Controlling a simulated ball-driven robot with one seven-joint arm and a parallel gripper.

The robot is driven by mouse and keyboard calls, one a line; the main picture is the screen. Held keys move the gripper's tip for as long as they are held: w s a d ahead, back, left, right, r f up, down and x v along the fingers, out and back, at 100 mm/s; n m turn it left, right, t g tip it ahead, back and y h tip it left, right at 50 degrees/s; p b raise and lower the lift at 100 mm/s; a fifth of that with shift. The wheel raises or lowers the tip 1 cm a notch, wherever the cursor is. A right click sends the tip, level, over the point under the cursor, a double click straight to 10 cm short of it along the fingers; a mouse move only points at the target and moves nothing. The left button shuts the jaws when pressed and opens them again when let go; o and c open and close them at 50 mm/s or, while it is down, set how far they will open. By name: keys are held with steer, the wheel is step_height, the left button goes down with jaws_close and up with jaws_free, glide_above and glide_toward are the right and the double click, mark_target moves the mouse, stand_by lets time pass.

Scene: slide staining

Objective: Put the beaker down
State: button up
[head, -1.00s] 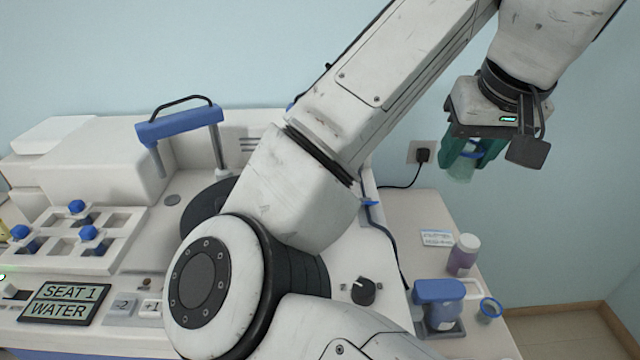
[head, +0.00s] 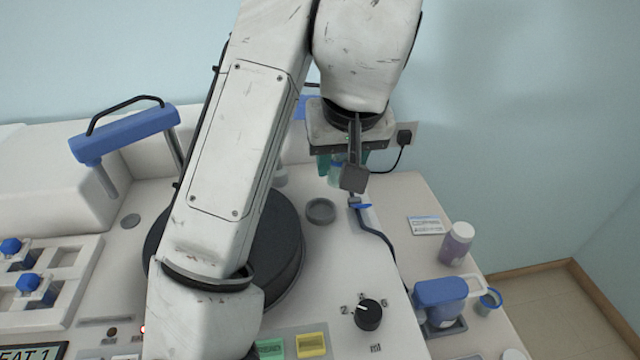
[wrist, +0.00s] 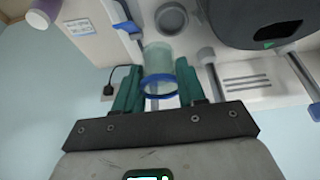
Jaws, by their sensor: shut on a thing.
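My gripper (head: 340,168) is shut on a clear greenish beaker with a blue rim, which shows between its green fingers in the wrist view (wrist: 158,57). In the head view the beaker (head: 335,178) is partly hidden by the fingers and the wrist parts. I hold it over the back right of the white machine. A grey round ring (head: 320,211) on the machine top is close by, to the front in the head view; it also shows in the wrist view (wrist: 171,18). I cannot tell how high the beaker is above the surface.
A blue-topped container (head: 440,303), a small blue-rimmed cup (head: 488,301), a purple bottle (head: 457,243) and a label card (head: 426,225) are on the right side table. A large dark round part (head: 287,250) sits behind my arm. A black knob (head: 368,315) stands in front.

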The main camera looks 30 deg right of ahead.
steer(key=w+f, duration=0.1)
steer(key=w+a+f, duration=0.1)
steer(key=f, duration=0.1)
steer(key=shift+w+a+f, duration=0.15)
steer(key=shift+w+a, duration=0.05)
steer(key=f, duration=0.2)
steer(key=f+p, duration=0.1)
steer(key=shift+w+a, duration=0.15)
steer(key=shift+w, duration=0.1)
steer(key=shift+f, duration=0.4)
steer(key=shift+f, duration=0.3)
steer(key=o, duration=1)
steer(key=shift+r, duration=0.55)
steer(key=v, duration=1.1)
steer(key=shift+s+r+b, duration=0.25)
steer(key=shift+b, duration=0.1)
